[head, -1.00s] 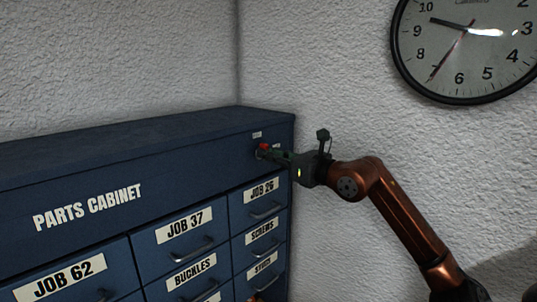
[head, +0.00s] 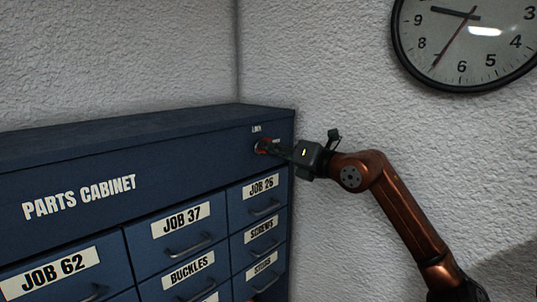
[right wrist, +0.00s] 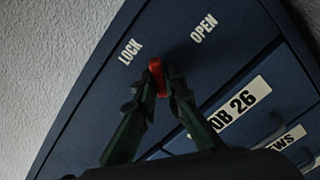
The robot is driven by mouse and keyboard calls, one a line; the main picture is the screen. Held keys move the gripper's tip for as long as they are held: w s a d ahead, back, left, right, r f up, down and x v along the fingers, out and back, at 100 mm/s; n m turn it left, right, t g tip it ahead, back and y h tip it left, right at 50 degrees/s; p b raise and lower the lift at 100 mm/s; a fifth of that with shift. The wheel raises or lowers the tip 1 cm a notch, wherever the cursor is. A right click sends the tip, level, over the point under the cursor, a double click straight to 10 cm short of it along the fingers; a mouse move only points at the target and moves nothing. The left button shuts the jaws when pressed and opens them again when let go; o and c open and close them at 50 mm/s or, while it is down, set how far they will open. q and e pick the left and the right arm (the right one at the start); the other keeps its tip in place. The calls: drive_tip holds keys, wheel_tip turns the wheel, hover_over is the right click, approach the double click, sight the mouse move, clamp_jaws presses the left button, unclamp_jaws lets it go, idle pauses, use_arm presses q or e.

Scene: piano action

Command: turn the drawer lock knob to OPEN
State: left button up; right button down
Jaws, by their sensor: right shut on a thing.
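The red lock knob (head: 261,145) is on the dark blue cabinet's upper front panel, near its right end. My right gripper (head: 269,149) reaches it from the right, its fingers shut on the knob. In the right wrist view the red knob (right wrist: 156,70) shows between the two dark green fingertips (right wrist: 161,84). The LOCK label (right wrist: 130,51) and the OPEN label (right wrist: 204,28) lie on either side above it. The knob's visible end points between them. My left gripper is out of view.
The parts cabinet (head: 160,135) has labelled drawers with handles, including JOB 26 (head: 261,187) just below the knob. A textured white wall (head: 340,85) stands close behind and to the right. A wall clock (head: 465,40) hangs upper right.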

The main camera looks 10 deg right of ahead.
drive_tip(key=m+b, duration=0.1)
drive_tip(key=m, duration=0.2)
drive_tip(key=m+b, duration=0.1)
drive_tip(key=m, duration=0.3)
drive_tip(key=m+b, duration=0.2)
drive_tip(key=m, duration=0.1)
drive_tip(key=shift+w+d+f+m, duration=0.1)
drive_tip(key=shift+d+f+m, duration=0.1)
drive_tip(key=shift+f+m, duration=0.1)
drive_tip(key=shift+m, duration=0.3)
drive_tip(key=c, duration=2)
unclamp_jaws()
drive_tip(key=v, duration=1.2)
